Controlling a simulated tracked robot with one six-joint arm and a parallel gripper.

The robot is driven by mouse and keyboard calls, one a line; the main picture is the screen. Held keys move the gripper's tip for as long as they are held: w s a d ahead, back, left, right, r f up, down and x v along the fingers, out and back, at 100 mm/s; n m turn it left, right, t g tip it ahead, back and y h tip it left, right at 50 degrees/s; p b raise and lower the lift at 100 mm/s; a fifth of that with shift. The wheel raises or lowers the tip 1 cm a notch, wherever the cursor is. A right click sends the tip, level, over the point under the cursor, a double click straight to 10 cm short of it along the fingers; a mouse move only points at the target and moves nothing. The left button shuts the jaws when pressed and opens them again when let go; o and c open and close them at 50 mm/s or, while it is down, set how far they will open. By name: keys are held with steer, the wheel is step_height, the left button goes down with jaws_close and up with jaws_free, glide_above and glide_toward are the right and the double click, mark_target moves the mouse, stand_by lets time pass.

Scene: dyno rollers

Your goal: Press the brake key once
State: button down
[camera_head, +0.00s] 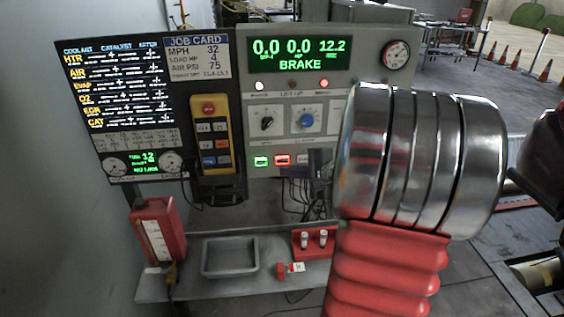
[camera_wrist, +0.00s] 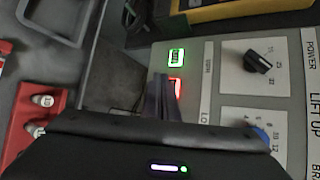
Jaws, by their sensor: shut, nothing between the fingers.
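A row of small lit keys is on the grey control panel (camera_head: 345,110): a green key (camera_head: 261,161), a red key (camera_head: 282,160) and a paler one (camera_head: 303,159). Their labels are too small to read, so I cannot tell which is the brake key. The wrist view shows the green key (camera_wrist: 176,57) and the red key (camera_wrist: 176,87), the latter partly covered by my gripper (camera_wrist: 160,88). My gripper is shut and empty, with its tips close to the keys; I cannot tell whether they touch. The display (camera_head: 300,55) reads BRAKE with 0.0, 0.0 and 12.2.
A black knob (camera_head: 267,123) and blue knob (camera_head: 305,121) are above the keys. A yellow pendant (camera_head: 213,135) hangs left. Below, a shelf holds a grey tray (camera_head: 230,270), a red vial rack (camera_head: 314,252) and a red container (camera_head: 158,230).

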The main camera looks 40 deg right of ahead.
steer(key=s+a, duration=0.1)
steer(key=s, duration=0.1)
steer(key=shift+s+a, duration=0.35)
steer(key=shift+a, duration=0.05)
stand_by(0.8)
steer(key=s+a+f+n+g+y, duration=0.1)
steer(key=s+a+f+n+g, duration=0.3)
steer(key=a, duration=0.4)
steer(key=s+a+f+n+g+y, duration=0.1)
steer(key=s+a+f+n+g, duration=0.1)
steer(key=s+a+n+g, duration=0.45)
steer(key=s+a+r+n+t+h, duration=0.1)
steer(key=a+r+n, duration=0.3)
steer(key=a, duration=0.4)
steer(key=s+a+r+n+t+h, duration=0.2)
steer(key=a+r+n, duration=0.3)
steer(key=a, duration=0.4)
steer(key=shift+s+n, duration=0.25)
steer(key=shift+n, duration=0.3)
